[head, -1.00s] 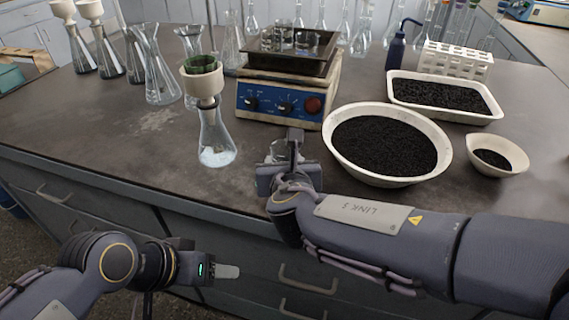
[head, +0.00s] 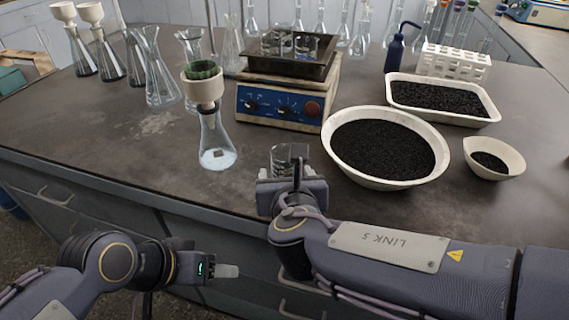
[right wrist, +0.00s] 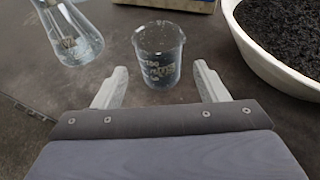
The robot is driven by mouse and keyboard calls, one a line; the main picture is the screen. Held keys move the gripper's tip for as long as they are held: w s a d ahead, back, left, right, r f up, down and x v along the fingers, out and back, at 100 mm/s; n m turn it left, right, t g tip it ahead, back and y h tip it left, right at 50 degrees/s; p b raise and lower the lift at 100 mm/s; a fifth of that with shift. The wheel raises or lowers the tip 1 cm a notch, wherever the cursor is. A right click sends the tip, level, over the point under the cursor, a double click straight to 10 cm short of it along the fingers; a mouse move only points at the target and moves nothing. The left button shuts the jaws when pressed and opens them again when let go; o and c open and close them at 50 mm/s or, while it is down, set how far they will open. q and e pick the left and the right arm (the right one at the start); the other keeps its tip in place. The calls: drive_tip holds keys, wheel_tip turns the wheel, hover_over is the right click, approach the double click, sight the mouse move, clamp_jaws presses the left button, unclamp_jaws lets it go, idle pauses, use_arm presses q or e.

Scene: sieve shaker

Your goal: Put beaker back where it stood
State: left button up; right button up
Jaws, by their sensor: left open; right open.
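A small clear glass beaker (head: 289,158) with white markings stands upright on the dark bench top, in front of the shaker. In the right wrist view the beaker (right wrist: 159,54) stands just ahead of my right gripper (right wrist: 158,87). The two fingers are spread apart, one toward each side of the beaker, and nothing is between them. In the head view my right gripper (head: 291,180) is at the near side of the beaker and hides its lower part. My left gripper (head: 228,271) is in front of the bench, below its top, and holds nothing.
A flask with a funnel (head: 216,140) stands left of the beaker. A large bowl of black grains (head: 340,162) is close on the right. The shaker (head: 280,104) carries several small beakers in its tray. A white tray (head: 400,101) and a small bowl (head: 512,168) stand farther right.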

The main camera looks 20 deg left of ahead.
drive_tip(key=p+v, duration=0.1)
drive_tip(key=v, duration=0.5)
drive_tip(key=shift+s+d+r, duration=0.1)
drive_tip(key=shift+s+r, duration=0.05)
drive_tip(key=shift+s, duration=0.15)
